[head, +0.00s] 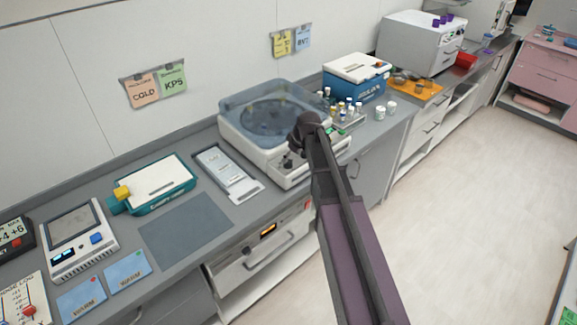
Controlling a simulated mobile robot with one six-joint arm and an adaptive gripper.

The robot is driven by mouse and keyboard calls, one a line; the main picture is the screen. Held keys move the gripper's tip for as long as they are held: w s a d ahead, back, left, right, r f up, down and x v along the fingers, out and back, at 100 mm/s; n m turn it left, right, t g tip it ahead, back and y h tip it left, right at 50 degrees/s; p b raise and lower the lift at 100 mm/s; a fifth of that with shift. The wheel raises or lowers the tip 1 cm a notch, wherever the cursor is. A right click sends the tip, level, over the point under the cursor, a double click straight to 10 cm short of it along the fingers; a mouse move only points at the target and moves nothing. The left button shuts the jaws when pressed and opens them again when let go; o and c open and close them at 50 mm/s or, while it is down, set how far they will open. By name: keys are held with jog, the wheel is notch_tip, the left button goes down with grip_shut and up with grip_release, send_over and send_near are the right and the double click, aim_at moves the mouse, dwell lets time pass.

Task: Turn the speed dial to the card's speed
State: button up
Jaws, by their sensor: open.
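A white centrifuge (236,138) with a clear bluish lid stands on the grey counter against the wall. Its front panel faces me, with a small dark knob (287,161) that looks like the speed dial. Its setting is too small to read. My gripper (295,144) is at the centrifuge's front edge, just above and beside this knob. It is open, and whether it touches the knob cannot be told. I cannot make out a card with a speed; wall notes (160,87) and (291,40) hang behind.
A grey-white tray (226,174) lies left of the centrifuge, and a teal box (155,184) is further left. Small vials (346,107) and a blue cooler (355,77) stand to the right. A dark mat (186,232) lies on the counter at left. The floor at right is clear.

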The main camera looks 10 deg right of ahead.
aim_at(288, 162)
jog(key=shift+b+x, duration=1.55)
jog(key=shift+x, duration=0.4)
grip_shut()
